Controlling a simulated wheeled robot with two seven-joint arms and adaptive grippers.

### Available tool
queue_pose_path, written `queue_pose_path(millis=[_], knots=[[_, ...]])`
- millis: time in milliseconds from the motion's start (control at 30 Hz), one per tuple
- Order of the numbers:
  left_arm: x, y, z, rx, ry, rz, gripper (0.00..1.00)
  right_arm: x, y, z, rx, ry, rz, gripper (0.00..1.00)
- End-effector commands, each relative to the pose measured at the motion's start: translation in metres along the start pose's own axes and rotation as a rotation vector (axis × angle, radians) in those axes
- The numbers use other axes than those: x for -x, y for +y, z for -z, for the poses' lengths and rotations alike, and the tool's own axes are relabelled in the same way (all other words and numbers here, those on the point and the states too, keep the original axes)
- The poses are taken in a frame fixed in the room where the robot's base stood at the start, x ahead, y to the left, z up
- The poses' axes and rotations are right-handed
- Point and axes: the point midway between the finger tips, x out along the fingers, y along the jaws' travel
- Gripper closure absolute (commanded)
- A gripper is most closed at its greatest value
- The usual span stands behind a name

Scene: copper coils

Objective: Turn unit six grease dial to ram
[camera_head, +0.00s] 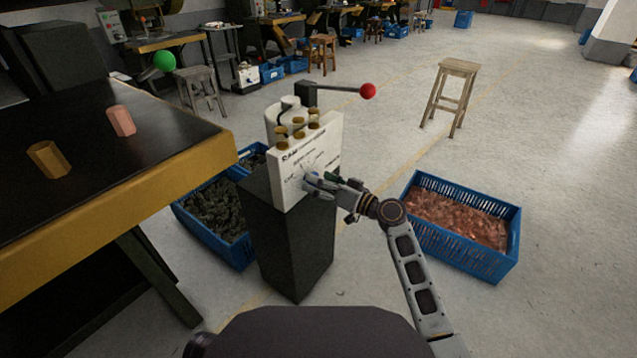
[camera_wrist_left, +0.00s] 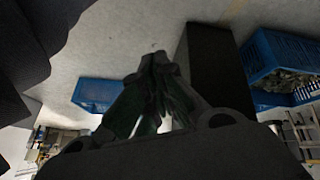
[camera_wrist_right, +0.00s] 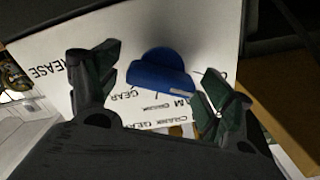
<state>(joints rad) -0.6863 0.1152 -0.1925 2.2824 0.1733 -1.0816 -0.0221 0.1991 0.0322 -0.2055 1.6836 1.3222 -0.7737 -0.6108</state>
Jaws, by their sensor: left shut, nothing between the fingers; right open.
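The grease dial (camera_wrist_right: 162,76) is a blue knob with a raised grip bar on a white lettered panel (camera_wrist_right: 225,40). A short white mark shows near the bar's right end in the right wrist view. GEAR, CRANK and RAM are printed around it, partly hidden. In the head view the panel (camera_head: 328,150) stands on a dark pedestal. My right gripper (camera_wrist_right: 157,66) is open, one finger on each side of the dial, apparently without gripping it. It reaches the panel from the right in the head view (camera_head: 322,181). My left gripper (camera_wrist_left: 158,62) is shut and empty, away from the panel.
A red-knobbed lever (camera_head: 368,91) and brass cups (camera_head: 298,122) top the unit. Blue crates stand left (camera_head: 240,262) and right (camera_head: 485,268) of the pedestal (camera_head: 290,245). A dark bench (camera_head: 60,190) fills the left. A stool (camera_head: 457,70) stands behind on open floor.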

Motion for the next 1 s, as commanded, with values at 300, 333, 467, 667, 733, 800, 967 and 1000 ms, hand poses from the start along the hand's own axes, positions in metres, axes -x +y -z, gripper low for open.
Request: queue_pose_path(millis=[300, 333, 467, 667, 733, 800, 967, 1000], knots=[[-0.004, 0.000, -0.009, 0.004, -0.016, -0.001, 1.00, -0.004, 0.000, -0.001, -0.001, -0.001, 0.000, 0.20], [-0.004, 0.000, -0.009, 0.004, -0.016, -0.001, 1.00, -0.004, 0.000, -0.001, -0.001, -0.001, 0.000, 0.20], [-0.003, 0.000, -0.009, 0.004, -0.015, -0.001, 1.00, -0.004, 0.000, 0.000, -0.001, -0.001, 0.000, 0.29], [-0.001, 0.000, -0.004, 0.001, -0.006, -0.001, 1.00, -0.004, 0.000, 0.000, -0.001, -0.001, 0.000, 0.54], [0.000, 0.000, -0.001, 0.000, -0.001, 0.000, 1.00, -0.004, 0.000, 0.000, -0.001, -0.001, 0.000, 0.63], [0.000, 0.000, 0.002, -0.002, 0.004, 0.000, 1.00, -0.004, 0.000, 0.000, -0.001, -0.001, 0.000, 0.65], [0.001, -0.001, 0.005, -0.004, 0.008, 0.002, 1.00, -0.004, 0.000, 0.000, -0.011, -0.001, 0.000, 0.65], [0.002, -0.001, 0.005, -0.005, 0.006, 0.003, 1.00, -0.004, 0.000, 0.000, -0.018, -0.001, 0.000, 0.65]])
